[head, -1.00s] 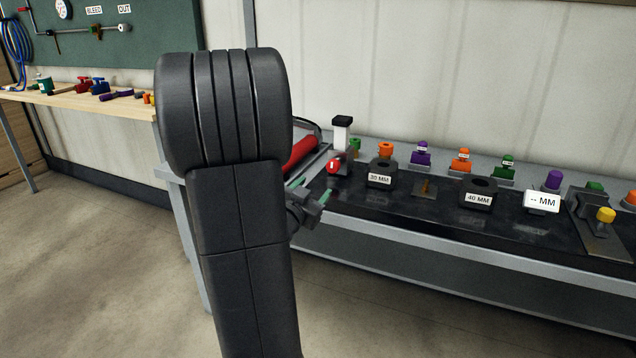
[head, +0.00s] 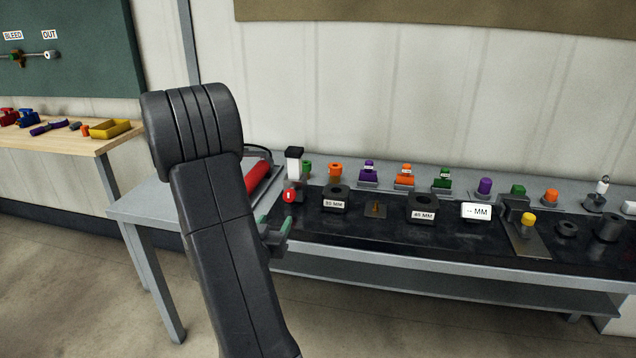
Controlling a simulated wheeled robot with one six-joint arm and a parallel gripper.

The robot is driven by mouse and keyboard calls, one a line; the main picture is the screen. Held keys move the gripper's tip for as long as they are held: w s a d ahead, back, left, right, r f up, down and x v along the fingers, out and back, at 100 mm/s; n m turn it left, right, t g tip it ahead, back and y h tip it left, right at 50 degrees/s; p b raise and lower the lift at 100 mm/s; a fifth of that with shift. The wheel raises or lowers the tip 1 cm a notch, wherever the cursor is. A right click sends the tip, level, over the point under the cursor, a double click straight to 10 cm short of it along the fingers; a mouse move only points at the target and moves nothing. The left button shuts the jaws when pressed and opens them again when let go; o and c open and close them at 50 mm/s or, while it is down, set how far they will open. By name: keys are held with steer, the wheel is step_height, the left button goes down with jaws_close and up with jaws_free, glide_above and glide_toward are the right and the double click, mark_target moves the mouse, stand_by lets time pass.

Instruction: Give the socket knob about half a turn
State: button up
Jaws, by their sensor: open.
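No knob in view is labelled as the socket knob, so I cannot tell which one it is. A yellow knob (head: 528,219) sits on a grey metal fixture (head: 526,240) at the right of the black bench mat. My gripper (head: 275,224), with green-tipped fingers, is open and appears empty. It is partly hidden behind my dark arm, in front of the bench's left part and well left of the yellow knob.
The long bench (head: 410,262) holds black blocks marked in MM (head: 422,207), a display reading "-- MM" (head: 476,211) and several coloured plugs along the back. A red cylinder (head: 258,176) lies at its left end. A wooden workbench (head: 60,143) stands left. Floor in front is clear.

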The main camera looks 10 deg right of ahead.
mark_target(288, 198)
steer(key=x, duration=1.3)
steer(key=shift+w+d+p, duration=0.1)
steer(key=shift+w+p, duration=0.25)
steer(key=c, duration=1)
steer(key=shift+f+m+b, duration=0.25)
steer(key=shift+m+b, duration=0.15)
steer(key=shift+b, duration=0.6)
steer(key=m+b, duration=0.2)
steer(key=b, duration=0.1)
steer(key=shift+r+m+b, duration=0.15)
steer(key=shift+m+b, duration=0.55)
steer(key=shift+m, duration=0.2)
